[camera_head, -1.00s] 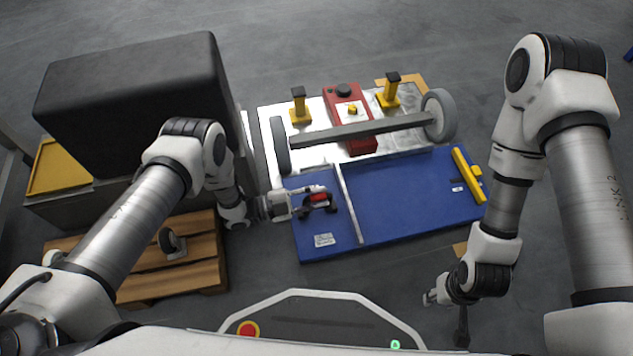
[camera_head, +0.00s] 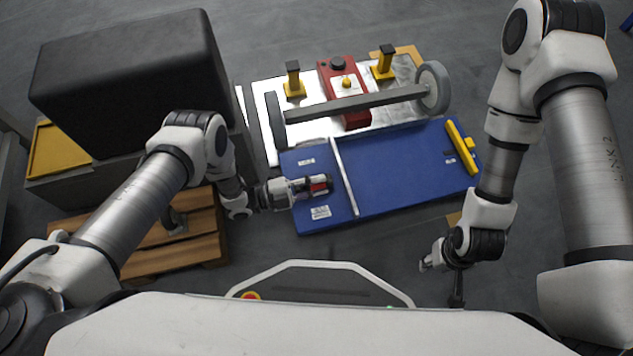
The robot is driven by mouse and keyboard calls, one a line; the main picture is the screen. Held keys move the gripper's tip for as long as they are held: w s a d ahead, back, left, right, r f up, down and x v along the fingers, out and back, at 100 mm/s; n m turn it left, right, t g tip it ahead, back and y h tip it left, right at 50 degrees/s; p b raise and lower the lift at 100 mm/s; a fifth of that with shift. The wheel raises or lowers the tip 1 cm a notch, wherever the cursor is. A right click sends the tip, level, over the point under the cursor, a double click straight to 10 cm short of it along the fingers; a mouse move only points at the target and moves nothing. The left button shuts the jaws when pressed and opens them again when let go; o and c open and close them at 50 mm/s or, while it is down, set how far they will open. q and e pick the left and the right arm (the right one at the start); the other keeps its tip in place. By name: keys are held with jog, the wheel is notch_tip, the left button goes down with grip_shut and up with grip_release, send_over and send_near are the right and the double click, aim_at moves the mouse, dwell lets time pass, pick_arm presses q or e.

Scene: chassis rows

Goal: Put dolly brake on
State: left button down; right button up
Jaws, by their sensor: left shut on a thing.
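The blue dolly deck (camera_head: 400,190) lies flat on the floor in the middle, with a pale strip across it. A small red part (camera_head: 319,184), seemingly the brake, is at the deck's left section. My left gripper (camera_head: 322,184) reaches in from the left, low over the deck, and is shut on this red part. Its fingers hide most of the part, so its angle cannot be told. My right gripper (camera_head: 440,262) hangs at the lower right, apart from the deck, too small to tell its fingers.
An axle with two wheels (camera_head: 360,103) lies across a silver plate behind the deck, near a red box (camera_head: 337,75) and two yellow-based posts (camera_head: 384,64). A yellow bar (camera_head: 461,148) sits on the deck's right. A black block (camera_head: 130,80) and wooden pallet (camera_head: 200,243) stand left.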

pick_arm(q)
jog(key=shift+s+f, duration=0.1)
jog(key=c, duration=1)
grip_release()
jog(key=v, duration=1.2)
